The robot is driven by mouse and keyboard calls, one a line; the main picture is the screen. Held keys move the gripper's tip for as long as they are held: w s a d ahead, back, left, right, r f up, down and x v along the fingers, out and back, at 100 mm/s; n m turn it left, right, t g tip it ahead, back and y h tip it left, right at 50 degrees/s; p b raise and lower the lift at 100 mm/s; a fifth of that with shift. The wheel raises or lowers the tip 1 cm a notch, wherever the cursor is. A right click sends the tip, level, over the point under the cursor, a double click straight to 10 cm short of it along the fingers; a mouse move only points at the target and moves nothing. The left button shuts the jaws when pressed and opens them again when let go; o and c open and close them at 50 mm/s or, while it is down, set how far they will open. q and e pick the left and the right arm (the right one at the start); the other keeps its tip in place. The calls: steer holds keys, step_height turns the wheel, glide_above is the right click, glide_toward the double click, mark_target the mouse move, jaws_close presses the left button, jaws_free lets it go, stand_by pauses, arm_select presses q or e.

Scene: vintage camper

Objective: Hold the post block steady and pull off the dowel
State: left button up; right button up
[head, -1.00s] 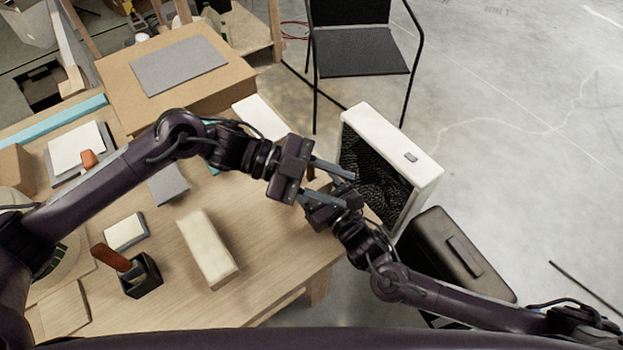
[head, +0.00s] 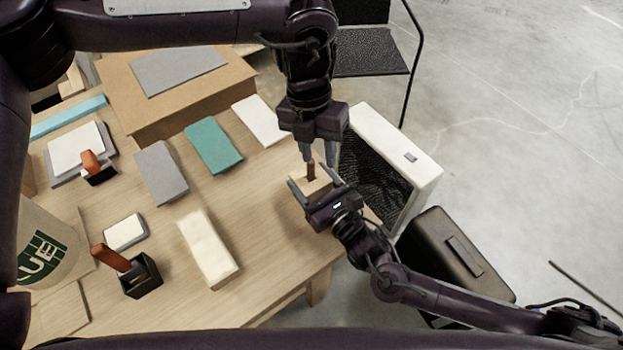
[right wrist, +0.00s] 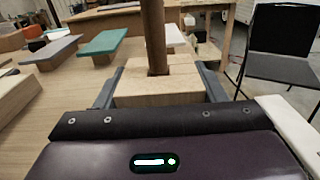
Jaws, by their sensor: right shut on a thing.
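The pale wooden post block (head: 307,187) is near the right edge of the table, between the fingers of my right gripper (head: 312,183). The right wrist view shows the block (right wrist: 160,90) clasped from both sides. The brown dowel (head: 311,171) stands upright in the block; in the right wrist view the dowel (right wrist: 154,35) rises out of the top of the frame. My left gripper (head: 320,157) points down over the block, fingers apart, with the dowel's upper part near its left finger. I cannot tell whether the dowel lies between the fingers.
A long cream block (head: 208,247), a teal slab (head: 214,146) and a grey slab (head: 161,172) lie on the table to the left. A black holder (head: 142,276) stands at the front. A white-framed box (head: 405,150) and a dark case (head: 455,255) are beyond the table's right edge.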

mark_target(310, 164)
arm_select(q)
steer(key=shift+w+a+r+t+y, duration=0.35)
steer(key=shift+w+t, duration=0.05)
steer(key=shift+w, duration=0.1)
steer(key=shift+w+a+r+t+y, duration=0.35)
steer(key=shift+w+t, duration=0.05)
steer(key=shift+w, duration=0.1)
steer(key=shift+f, duration=3.85)
jaws_close()
steer(key=shift+r, duration=0.15)
steer(key=shift+r, duration=1.35)
steer(key=shift+r, duration=0.1)
